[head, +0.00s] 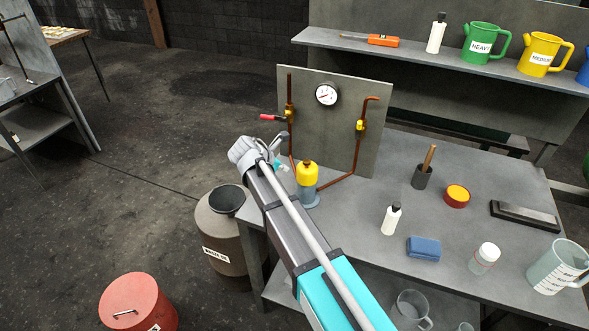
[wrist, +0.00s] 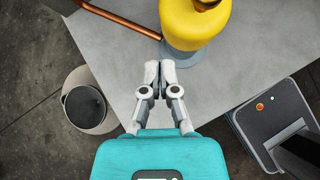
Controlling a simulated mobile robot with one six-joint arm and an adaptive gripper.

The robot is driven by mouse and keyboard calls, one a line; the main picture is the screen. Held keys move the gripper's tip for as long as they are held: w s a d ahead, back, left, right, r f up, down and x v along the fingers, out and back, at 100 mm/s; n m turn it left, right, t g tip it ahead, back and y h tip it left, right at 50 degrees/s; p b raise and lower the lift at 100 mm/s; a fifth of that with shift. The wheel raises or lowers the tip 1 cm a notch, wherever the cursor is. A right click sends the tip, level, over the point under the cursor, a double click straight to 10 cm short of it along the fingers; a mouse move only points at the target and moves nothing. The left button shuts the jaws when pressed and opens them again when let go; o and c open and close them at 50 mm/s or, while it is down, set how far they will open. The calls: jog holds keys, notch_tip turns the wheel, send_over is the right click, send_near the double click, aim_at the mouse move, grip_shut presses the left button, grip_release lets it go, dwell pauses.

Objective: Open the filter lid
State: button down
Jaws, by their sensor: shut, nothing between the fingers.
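The filter has a yellow lid (head: 307,172) on a grey-blue body (head: 309,194), and stands upright near the bench's left edge in front of a pipe panel. In the wrist view the yellow lid (wrist: 192,25) is at the top, partly cut off by the frame, and looks seated. My gripper (wrist: 160,66) is shut and empty, its fingertips together just short of the filter. In the head view my gripper (head: 282,166) is mostly hidden by my arm, left of the lid. I cannot tell whether it touches the filter.
The upright panel (head: 340,130) carries a gauge (head: 326,95), valves and copper pipes that run to the filter. A brown drum (head: 218,240) with a dark funnel stands left of the bench. A white bottle (head: 391,219) and blue block (head: 423,248) stand on the bench at right.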

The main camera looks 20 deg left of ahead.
jog(key=s+d+r+n+t+y+b, duration=0.1)
jog(key=s+t, duration=0.3)
jog(key=s, duration=0.7)
jog(key=shift+d+r+n+t+y+b, duration=0.4)
jog(key=shift+d+r+y+b, duration=0.1)
jog(key=shift+d+y+b, duration=0.25)
jog(key=shift+f, duration=0.1)
